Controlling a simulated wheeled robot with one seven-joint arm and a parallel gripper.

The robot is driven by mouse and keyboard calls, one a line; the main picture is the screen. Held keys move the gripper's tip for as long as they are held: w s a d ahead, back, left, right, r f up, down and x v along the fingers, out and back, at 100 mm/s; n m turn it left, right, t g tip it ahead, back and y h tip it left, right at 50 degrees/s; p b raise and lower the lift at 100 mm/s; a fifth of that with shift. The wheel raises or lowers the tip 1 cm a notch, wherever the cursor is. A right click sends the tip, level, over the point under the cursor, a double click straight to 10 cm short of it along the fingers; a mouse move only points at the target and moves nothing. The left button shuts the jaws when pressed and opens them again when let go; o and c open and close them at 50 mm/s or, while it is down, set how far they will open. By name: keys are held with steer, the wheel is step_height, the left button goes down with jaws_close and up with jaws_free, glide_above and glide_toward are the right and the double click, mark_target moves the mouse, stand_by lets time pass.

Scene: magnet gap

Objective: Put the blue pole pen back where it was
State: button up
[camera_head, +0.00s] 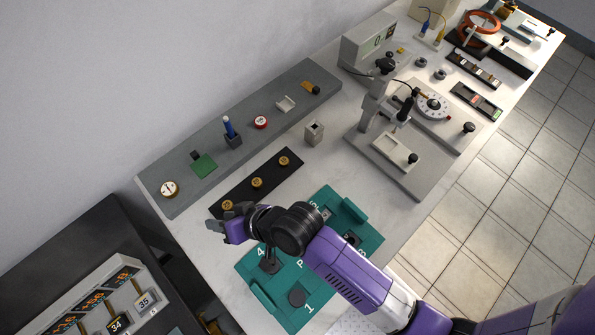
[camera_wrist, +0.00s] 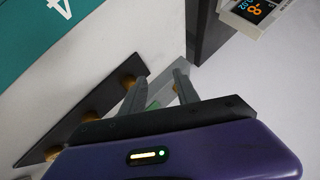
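The blue pole pen (camera_head: 228,124) stands upright in a dark grey block (camera_head: 234,141) on the long grey shelf at the back of the bench, in the head view. I cannot make the pen out in the wrist view. My gripper (camera_head: 214,226) is apart from the pen, nearer the front left, by the near end of the black strip. In the wrist view its two fingers (camera_wrist: 158,82) are spread with nothing seen held between them.
The black strip (camera_head: 241,194) with brass knobs lies beside my gripper and also shows in the wrist view (camera_wrist: 72,133). A green mat (camera_head: 331,237) lies under my arm. A small grey holder (camera_head: 314,133) and a measuring stand (camera_head: 375,115) are to the right.

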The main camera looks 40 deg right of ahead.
steer(key=s+d, duration=0.1)
steer(key=s, duration=0.2)
steer(key=s+d+r+t+h, duration=0.1)
steer(key=s+d, duration=0.1)
steer(key=s, duration=0.1)
steer(key=s+d+t, duration=0.1)
steer(key=s+d, duration=0.1)
steer(key=s, duration=0.1)
steer(key=shift+s+r+m+h, duration=0.3)
steer(key=shift+s+r+h, duration=0.1)
steer(key=s+d+r+n+t+h, duration=0.1)
steer(key=s+d+r+t, duration=0.1)
steer(key=s+d+r, duration=0.3)
steer(key=s+d+r+n+t+h, duration=0.2)
steer(key=s+d+r, duration=0.4)
steer(key=s+r, duration=0.5)
steer(key=shift+d+r+n, duration=0.15)
steer(key=shift+r+n, duration=0.15)
steer(key=shift+r, duration=0.3)
